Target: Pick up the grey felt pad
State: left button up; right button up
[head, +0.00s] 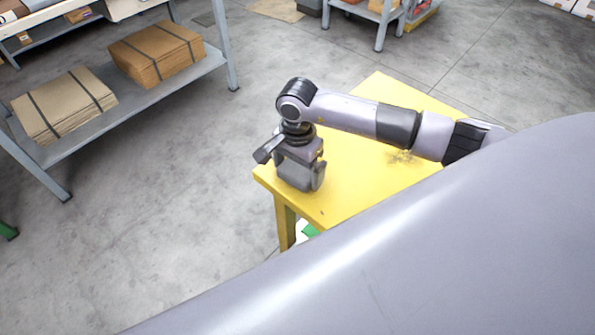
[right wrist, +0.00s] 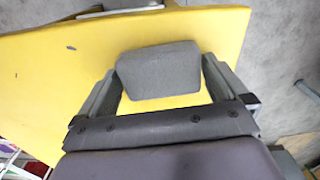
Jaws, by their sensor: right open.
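The grey felt pad (right wrist: 158,72) is a small grey block on the yellow table (head: 345,185). My right gripper (head: 300,180) is open and points down over the table's near-left corner in the head view. There the gripper hides most or all of the pad. I cannot tell how far the fingertips are above the tabletop. My left gripper is not in view.
The rest of the yellow tabletop looks bare. A metal shelf (head: 95,122) with strapped cardboard stacks (head: 157,55) stands at the left, across open concrete floor (head: 170,200). A green and white item (head: 309,231) shows beneath the table. Another shelf unit (head: 378,12) stands at the back.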

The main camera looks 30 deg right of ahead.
aim_at(298, 169)
jog(key=c, duration=0.7)
notch_tip(298, 169, up, 20)
dwell(0.4)
jog(key=shift+o, duration=0.8)
jog(key=shift+f, duration=0.1)
jog(key=shift+c, duration=0.2)
